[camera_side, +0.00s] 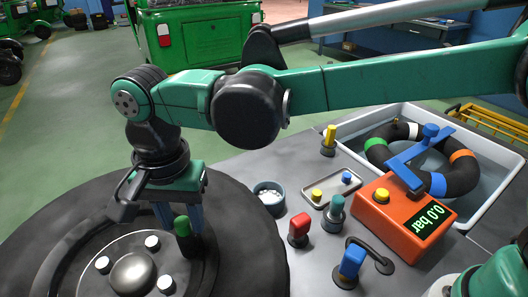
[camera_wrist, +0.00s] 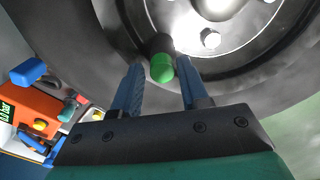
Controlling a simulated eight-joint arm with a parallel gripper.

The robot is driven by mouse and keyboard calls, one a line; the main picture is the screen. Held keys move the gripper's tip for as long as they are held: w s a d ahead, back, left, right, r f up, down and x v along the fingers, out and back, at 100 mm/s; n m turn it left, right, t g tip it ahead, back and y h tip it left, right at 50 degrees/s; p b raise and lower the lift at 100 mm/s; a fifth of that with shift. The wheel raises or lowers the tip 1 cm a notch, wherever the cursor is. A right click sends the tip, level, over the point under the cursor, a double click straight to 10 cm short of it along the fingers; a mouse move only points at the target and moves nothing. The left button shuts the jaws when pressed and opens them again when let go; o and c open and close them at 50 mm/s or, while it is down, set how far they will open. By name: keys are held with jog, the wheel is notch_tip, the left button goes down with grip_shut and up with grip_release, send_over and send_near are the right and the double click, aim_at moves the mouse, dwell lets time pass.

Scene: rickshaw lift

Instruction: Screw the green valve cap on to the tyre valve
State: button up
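The green valve cap (camera_side: 181,225) sits on the end of a dark stem (camera_side: 188,246) that stands up from the wheel (camera_side: 245,240). In the wrist view the green cap (camera_wrist: 161,69) shows with its round end towards the camera. How far it is screwed on cannot be seen. My gripper (camera_side: 181,230) is above the wheel with its blue fingers pointing down on either side of the cap. In the wrist view my gripper (camera_wrist: 160,66) is open, with a gap between the cap and each finger.
The wheel hub has several bright nuts (camera_side: 153,242). On the grey bench to the right are a small cup (camera_side: 269,194), a red-topped piece (camera_side: 299,228), an orange gauge box (camera_side: 404,221) reading 0.0 bar and a white tub (camera_side: 349,127) with a black ring.

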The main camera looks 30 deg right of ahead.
jog(key=n, duration=0.7)
jog(key=shift+n, duration=0.3)
jog(key=n, duration=0.5)
jog(key=shift+n, duration=0.3)
grip_shut()
jog(key=m, duration=1)
grip_release()
